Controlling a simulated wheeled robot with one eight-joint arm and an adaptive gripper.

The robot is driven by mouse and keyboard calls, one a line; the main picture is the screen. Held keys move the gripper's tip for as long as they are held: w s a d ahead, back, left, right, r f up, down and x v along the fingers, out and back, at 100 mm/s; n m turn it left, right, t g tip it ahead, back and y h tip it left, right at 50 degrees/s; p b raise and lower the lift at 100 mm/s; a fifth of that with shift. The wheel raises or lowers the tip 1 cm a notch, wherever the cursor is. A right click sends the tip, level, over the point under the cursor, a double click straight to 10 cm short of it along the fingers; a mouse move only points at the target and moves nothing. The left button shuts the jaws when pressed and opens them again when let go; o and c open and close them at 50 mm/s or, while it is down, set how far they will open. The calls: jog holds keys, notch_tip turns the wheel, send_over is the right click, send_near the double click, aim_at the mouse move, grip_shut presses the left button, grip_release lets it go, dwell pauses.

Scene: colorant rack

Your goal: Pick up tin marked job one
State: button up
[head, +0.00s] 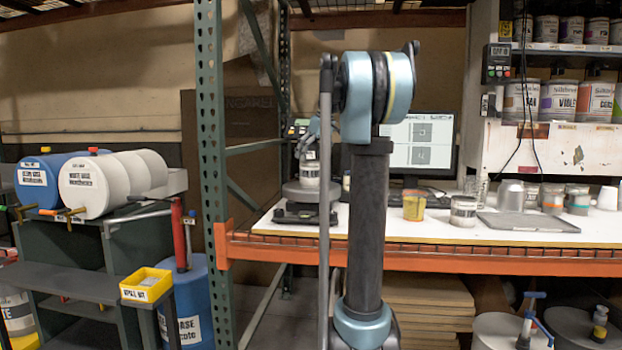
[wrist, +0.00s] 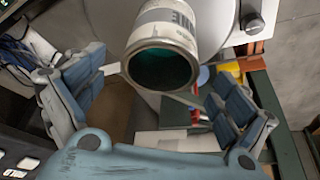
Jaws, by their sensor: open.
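A tin (wrist: 165,45) with a pale label and dark teal inside shows at the top of the wrist view. Its label letters are partly cut off and look like "NE". My gripper (wrist: 158,80) is open, with one finger pad on each side of the tin's open end and visible gaps. In the head view a small white-labelled tin (head: 309,174) stands on a round grey platform of a bench device. My gripper (head: 312,135) is just above it, partly hidden by my arm.
A grey tray (head: 528,222) lies farther right. A green rack post (head: 210,150) rises left of the bench. A monitor (head: 420,142) stands behind.

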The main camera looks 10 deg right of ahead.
aim_at(308, 171)
jog(key=shift+x, duration=3.5)
jog(key=shift+s, duration=0.1)
jog(key=c, duration=1.3)
